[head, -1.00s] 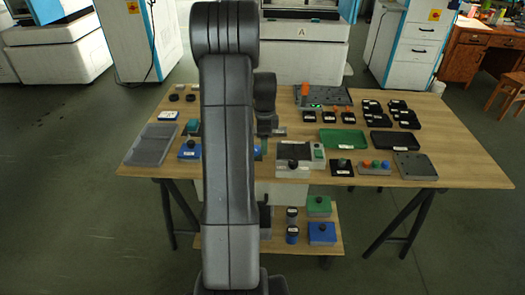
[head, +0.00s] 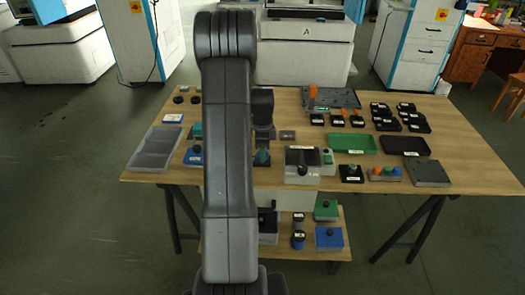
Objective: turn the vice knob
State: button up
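Several small fixtures with knobs stand on the wooden table (head: 470,165), and I cannot tell for certain which one is the vice. A grey block with a dark top (head: 300,157) stands near the front middle, with a round black knob (head: 302,170) on its front. A green-topped piece (head: 262,157) stands just left of it, partly behind my arm. My arm crosses the picture in front of the table. Its dark wrist (head: 263,104) shows just right of the arm, over the table's middle. My gripper's fingers cannot be made out.
A grey tray (head: 156,148) lies at the left. A green tray (head: 349,144) and a black tray (head: 404,146) lie right of the middle, with several black bins behind. A lower shelf (head: 338,254) holds blue and green boxes. Bare tabletop shows at the right.

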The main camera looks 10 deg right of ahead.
jog(key=shift+n, duration=0.4)
jog(key=n+b, duration=0.1)
jog(key=n, duration=0.1)
jog(key=shift+n, duration=0.4)
jog(key=n, duration=0.3)
jog(key=shift+n+b, duration=0.3)
jog(key=shift+n, duration=0.1)
jog(key=n, duration=0.4)
jog(key=n+b, duration=0.1)
jog(key=n, duration=1.4)
jog(key=shift+n, duration=1.7)
